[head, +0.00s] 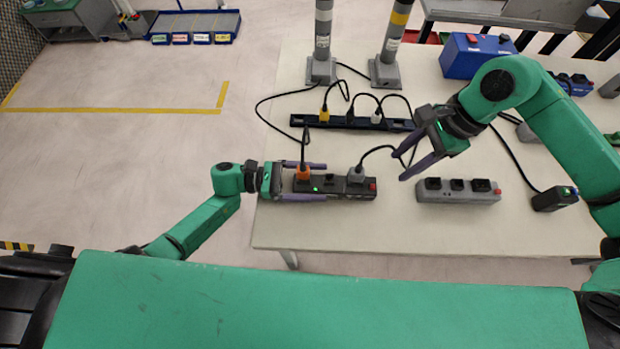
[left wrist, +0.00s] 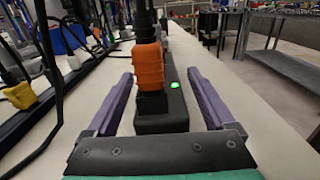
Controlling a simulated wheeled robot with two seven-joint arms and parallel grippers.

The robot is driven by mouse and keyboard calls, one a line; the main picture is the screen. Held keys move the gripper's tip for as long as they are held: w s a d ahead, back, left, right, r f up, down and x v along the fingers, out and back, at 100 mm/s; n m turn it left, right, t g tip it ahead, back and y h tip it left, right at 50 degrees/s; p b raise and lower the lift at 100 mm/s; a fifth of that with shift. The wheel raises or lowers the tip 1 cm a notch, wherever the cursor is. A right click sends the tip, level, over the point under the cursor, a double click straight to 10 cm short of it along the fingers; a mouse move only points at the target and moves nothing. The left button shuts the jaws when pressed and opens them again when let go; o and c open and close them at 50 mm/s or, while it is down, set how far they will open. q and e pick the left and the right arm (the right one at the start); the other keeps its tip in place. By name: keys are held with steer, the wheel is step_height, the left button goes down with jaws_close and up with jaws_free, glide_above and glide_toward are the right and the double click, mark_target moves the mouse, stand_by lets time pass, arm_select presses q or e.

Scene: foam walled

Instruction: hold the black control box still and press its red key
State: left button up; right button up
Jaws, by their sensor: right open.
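The black control box (head: 340,192) is a long dark strip near the front edge of the table. It carries an orange plug (head: 303,173), a grey plug (head: 355,175), a lit green lamp and a red key (head: 372,186) at its right end. My left gripper (head: 314,181) is open, its purple fingers on either side of the box's left end. In the left wrist view the box (left wrist: 163,122) lies between the fingers, with gaps visible on both sides. My right gripper (head: 401,164) is open and empty, to the upper right of the red key.
A grey strip (head: 458,196) with black sockets and its own red key lies to the right. A black block (head: 553,199) lies farther right. Behind are a long black power strip (head: 345,122), loose cables, two grey posts (head: 320,70) and a blue box (head: 462,62).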

arm_select(q)
steer(key=c, duration=1)
jaws_close()
arm_select(e)
steer(key=shift+c, duration=0.9)
jaws_close()
